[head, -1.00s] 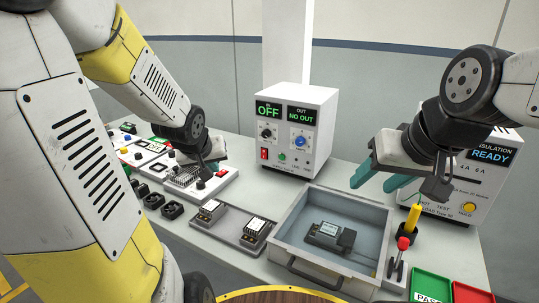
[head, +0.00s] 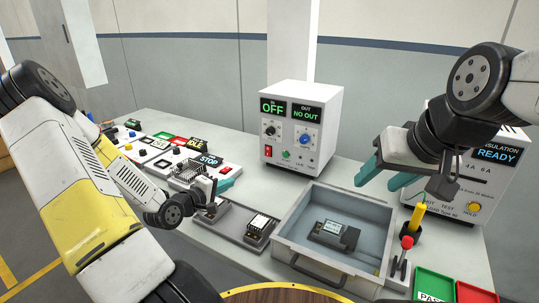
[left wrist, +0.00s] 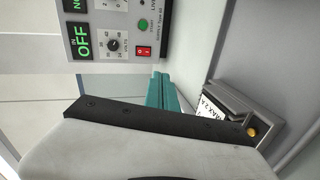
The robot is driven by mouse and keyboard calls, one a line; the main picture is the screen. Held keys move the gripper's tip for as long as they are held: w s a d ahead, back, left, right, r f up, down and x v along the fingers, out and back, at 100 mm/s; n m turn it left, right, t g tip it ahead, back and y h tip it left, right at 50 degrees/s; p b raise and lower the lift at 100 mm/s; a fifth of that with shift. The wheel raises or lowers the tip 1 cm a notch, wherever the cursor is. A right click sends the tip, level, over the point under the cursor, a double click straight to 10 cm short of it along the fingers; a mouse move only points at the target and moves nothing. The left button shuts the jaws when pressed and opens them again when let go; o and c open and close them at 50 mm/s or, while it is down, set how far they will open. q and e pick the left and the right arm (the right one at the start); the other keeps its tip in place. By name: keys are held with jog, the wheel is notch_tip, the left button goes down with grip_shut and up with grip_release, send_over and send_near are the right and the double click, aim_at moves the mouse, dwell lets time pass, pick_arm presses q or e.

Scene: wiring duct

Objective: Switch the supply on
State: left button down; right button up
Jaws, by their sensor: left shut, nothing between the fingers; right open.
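The supply (head: 302,125) is a white box at the back middle of the table; its displays read OFF and NO OUT. Its red rocker switch (head: 268,151) is at the lower left of the front, and the left wrist view shows the switch (left wrist: 144,51) close by. My left gripper (head: 226,184) is shut and empty, in front of the supply and below its switch, apart from it. Its teal fingers also show in the left wrist view (left wrist: 163,92). My right gripper (head: 382,175) is open and empty above the right side of the grey tray.
The grey tray (head: 290,225) holds a dark module (head: 333,235). A metal fixture with modules (head: 262,228) lies beside it. Button panels (head: 175,147) stand at the left.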

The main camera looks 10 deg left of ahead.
aim_at(267, 155)
pick_arm(q)
jog(key=shift+s+a+r+n+t, duration=0.1)
jog(key=shift+a+r+n+t, duration=0.25)
jog(key=shift+n+t, duration=0.5)
jog(key=shift+d, duration=0.1)
jog(key=x, duration=2.4)
jog(key=shift+d+f, duration=0.1)
jog(key=shift+v, duration=3.8)
